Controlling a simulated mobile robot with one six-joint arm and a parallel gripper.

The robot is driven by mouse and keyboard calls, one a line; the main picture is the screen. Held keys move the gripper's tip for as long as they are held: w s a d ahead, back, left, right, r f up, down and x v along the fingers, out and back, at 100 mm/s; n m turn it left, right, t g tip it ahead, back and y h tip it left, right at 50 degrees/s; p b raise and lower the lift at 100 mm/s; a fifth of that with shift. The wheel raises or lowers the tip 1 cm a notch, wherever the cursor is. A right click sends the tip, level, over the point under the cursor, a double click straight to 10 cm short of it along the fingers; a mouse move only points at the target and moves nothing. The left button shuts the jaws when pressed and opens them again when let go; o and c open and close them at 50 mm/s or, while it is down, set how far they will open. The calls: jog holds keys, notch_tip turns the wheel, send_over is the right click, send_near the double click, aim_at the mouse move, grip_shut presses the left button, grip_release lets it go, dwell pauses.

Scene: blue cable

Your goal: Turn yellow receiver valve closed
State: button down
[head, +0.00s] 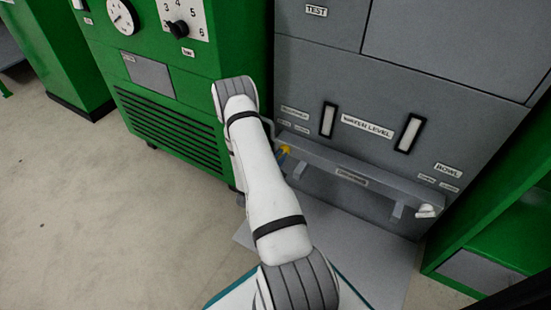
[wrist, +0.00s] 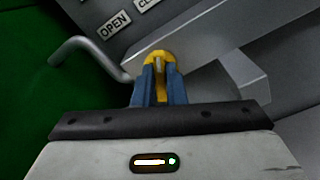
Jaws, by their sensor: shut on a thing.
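The yellow receiver valve (head: 286,149) sits at the left end of the grey ledge, on the front of the grey machine. In the wrist view the yellow valve handle (wrist: 158,60) is between the blue fingertips of my gripper (wrist: 158,82), which is shut on it. A grey pipe (wrist: 92,50) bends away to the left of the valve. An OPEN label (wrist: 115,25) is above it, with another label partly cut off beside it. In the head view my arm hides most of the gripper, and only a bit of blue finger shows.
The grey ledge (head: 360,183) runs right from the valve to a white knob (head: 427,211). A green cabinet (head: 170,75) with a gauge and dial stands close on the left. Another green cabinet (head: 510,200) is at right. Open floor (head: 90,220) lies at left.

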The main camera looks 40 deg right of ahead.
jog(key=m, duration=0.1)
jog(key=d+m, duration=0.1)
jog(key=m, duration=0.1)
jog(key=shift+w+d+r+m, duration=0.15)
jog(key=shift+d+m, duration=0.1)
jog(key=shift+m, duration=0.15)
dwell(0.4)
jog(key=c, duration=1.8)
grip_release()
jog(key=shift+o, duration=1.2)
jog(key=shift+a, duration=0.1)
jog(key=o, duration=0.7)
jog(key=p+v, duration=0.3)
jog(key=v, duration=0.5)
jog(key=shift+s+a, duration=0.3)
jog(key=shift+a, duration=0.2)
